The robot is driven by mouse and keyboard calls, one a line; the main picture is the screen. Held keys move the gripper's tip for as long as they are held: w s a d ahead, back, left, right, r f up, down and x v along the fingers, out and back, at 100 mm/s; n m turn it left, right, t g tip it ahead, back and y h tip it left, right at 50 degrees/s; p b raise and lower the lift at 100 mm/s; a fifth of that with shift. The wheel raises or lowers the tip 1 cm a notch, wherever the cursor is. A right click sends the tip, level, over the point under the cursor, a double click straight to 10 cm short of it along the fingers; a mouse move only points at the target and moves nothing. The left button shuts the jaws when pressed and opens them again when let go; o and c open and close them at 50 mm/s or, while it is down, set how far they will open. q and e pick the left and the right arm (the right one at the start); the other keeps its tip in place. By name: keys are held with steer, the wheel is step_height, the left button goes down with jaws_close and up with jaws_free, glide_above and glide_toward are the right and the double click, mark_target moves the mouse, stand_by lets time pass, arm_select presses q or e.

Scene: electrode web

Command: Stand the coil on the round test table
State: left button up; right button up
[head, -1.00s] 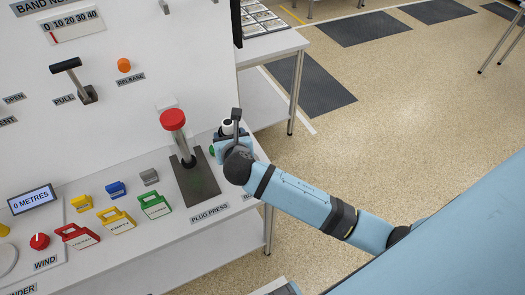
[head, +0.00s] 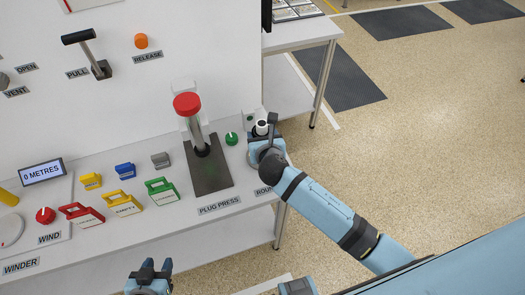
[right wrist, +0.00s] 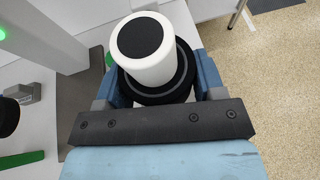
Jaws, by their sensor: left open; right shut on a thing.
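The coil (right wrist: 146,62) is a white cylinder with a black round top, and it looks upright in the right wrist view. It also shows as a small white and black top in the head view (head: 261,127). My right gripper (head: 266,146) is shut on it at the bench's right end, by the partly covered "ROUND" label. A dark round rim (right wrist: 158,88) surrounds the coil's lower part between the fingers. I cannot tell whether it is the round test table, or whether the coil touches anything below. My left gripper (head: 148,276) is open and empty at the bottom of the head view.
The plug press (head: 199,135) with its red knob stands left of my right gripper. A green button (head: 231,138) and a pale box (head: 251,118) are close by. Several coloured handled blocks, such as a green one (head: 161,191), stand further left. Open floor lies right.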

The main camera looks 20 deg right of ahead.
steer(key=shift+f+b, duration=0.5)
steer(key=shift+f, duration=2.85)
steer(key=shift+f, duration=0.15)
steer(key=o, duration=1.1)
steer(key=shift+o, duration=0.2)
